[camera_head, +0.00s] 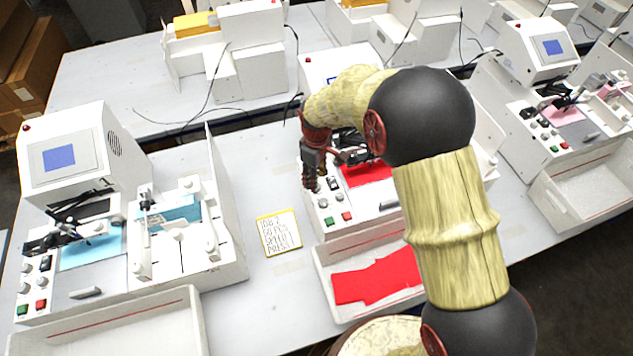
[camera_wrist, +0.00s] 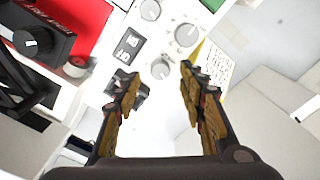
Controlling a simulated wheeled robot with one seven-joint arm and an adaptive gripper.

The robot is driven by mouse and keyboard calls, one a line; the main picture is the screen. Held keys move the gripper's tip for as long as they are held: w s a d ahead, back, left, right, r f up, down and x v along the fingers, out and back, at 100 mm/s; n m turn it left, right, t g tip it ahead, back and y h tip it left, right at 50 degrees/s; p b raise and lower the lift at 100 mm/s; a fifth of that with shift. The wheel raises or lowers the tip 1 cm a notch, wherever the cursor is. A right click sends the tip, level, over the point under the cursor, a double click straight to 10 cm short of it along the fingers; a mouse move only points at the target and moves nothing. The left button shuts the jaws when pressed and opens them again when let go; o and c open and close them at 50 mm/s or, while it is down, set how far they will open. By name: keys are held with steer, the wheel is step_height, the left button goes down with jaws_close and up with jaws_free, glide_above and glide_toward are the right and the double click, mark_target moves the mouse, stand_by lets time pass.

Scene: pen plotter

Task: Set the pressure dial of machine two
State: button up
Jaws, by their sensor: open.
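The middle machine (camera_head: 362,207), with red material on its bed, stands under my arm; I cannot read a label naming it machine two. My gripper (camera_head: 315,180) is over the left part of its control panel, open and empty. In the wrist view, a small grey-white dial (camera_wrist: 160,69) shows between the fingertips (camera_wrist: 158,80), and a larger dial (camera_wrist: 187,35) and another dial (camera_wrist: 150,10) lie beyond it. I cannot tell which is the pressure dial. A black part (camera_wrist: 125,88) is partly behind the left finger. No contact with a dial is visible.
A yellow-edged handwritten note (camera_head: 279,232) lies left of the machine. A tray (camera_head: 322,275) with red pieces stands in front. Green (camera_head: 328,222) and red (camera_head: 347,216) buttons are on the panel. Similar machines stand left (camera_head: 70,155) and right (camera_head: 540,50).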

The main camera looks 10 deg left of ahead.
step_height(320, 180, up, 8)
steer(key=shift+r, duration=0.25)
stand_by(0.5)
steer(key=s+d+r+m+t+b, duration=0.2)
steer(key=s+d+r+m+b, duration=0.2)
steer(key=s+d, duration=0.8)
steer(key=s+d+r+m+t+b, duration=0.3)
steer(key=s+d+m+b, duration=0.6)
steer(key=s+d, duration=0.4)
steer(key=shift+s+d+r+t, duration=0.3)
steer(key=shift+d+r, duration=0.15)
steer(key=shift+d, duration=0.3)
stand_by(3.6)
